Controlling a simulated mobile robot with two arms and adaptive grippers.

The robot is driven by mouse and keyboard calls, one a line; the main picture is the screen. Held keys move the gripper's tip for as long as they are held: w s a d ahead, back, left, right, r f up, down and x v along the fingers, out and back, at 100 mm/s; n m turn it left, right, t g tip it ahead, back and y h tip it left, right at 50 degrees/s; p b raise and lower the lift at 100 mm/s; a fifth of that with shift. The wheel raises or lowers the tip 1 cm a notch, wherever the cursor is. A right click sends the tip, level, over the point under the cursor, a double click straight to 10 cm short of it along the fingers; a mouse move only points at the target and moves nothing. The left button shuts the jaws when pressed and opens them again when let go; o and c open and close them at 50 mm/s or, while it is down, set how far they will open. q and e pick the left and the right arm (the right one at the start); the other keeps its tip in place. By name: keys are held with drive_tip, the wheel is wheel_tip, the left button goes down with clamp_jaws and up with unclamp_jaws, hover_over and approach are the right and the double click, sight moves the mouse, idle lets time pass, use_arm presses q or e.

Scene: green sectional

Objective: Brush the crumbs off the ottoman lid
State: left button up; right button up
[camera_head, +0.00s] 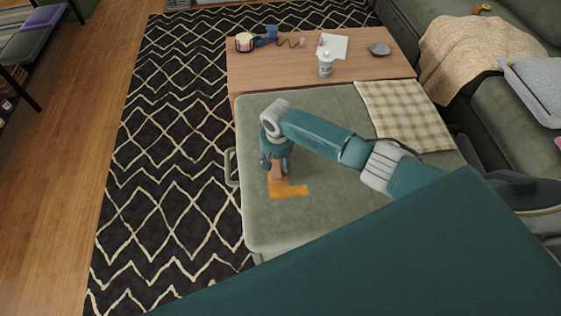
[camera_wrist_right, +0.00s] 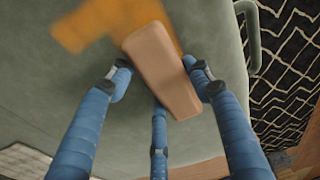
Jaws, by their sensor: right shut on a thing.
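The ottoman lid (camera_head: 330,120) is a soft green-grey cushioned top. My right gripper (camera_head: 274,164) is over its left half, pointing down. It is shut on a tan wooden brush handle (camera_head: 276,174). In the right wrist view the handle (camera_wrist_right: 160,60) stands between my blue fingers (camera_wrist_right: 163,85). A flat orange patch (camera_head: 292,189) shows on the lid at the foot of the handle, and it also shows blurred in the right wrist view (camera_wrist_right: 95,25). I cannot tell whether it is crumbs or part of the brush. My left gripper is not in view.
A checked cloth (camera_head: 402,112) covers the lid's far right corner. A green sofa (camera_head: 490,110) stands right; patterned rug (camera_head: 170,150) lies left.

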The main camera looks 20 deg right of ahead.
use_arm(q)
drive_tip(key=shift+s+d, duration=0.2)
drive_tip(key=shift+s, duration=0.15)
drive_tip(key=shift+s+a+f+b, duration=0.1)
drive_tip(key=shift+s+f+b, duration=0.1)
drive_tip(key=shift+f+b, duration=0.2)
use_arm(e)
drive_tip(key=shift+w+a+f, duration=0.1)
drive_tip(key=shift+w+a, duration=0.1)
drive_tip(key=shift+a, duration=0.55)
drive_tip(key=shift+w+a, duration=0.15)
drive_tip(key=shift+a, duration=0.55)
drive_tip(key=shift+w+a+f, duration=0.1)
drive_tip(key=shift+w+a, duration=0.1)
drive_tip(key=shift+a, duration=0.55)
drive_tip(key=shift+r, duration=0.1)
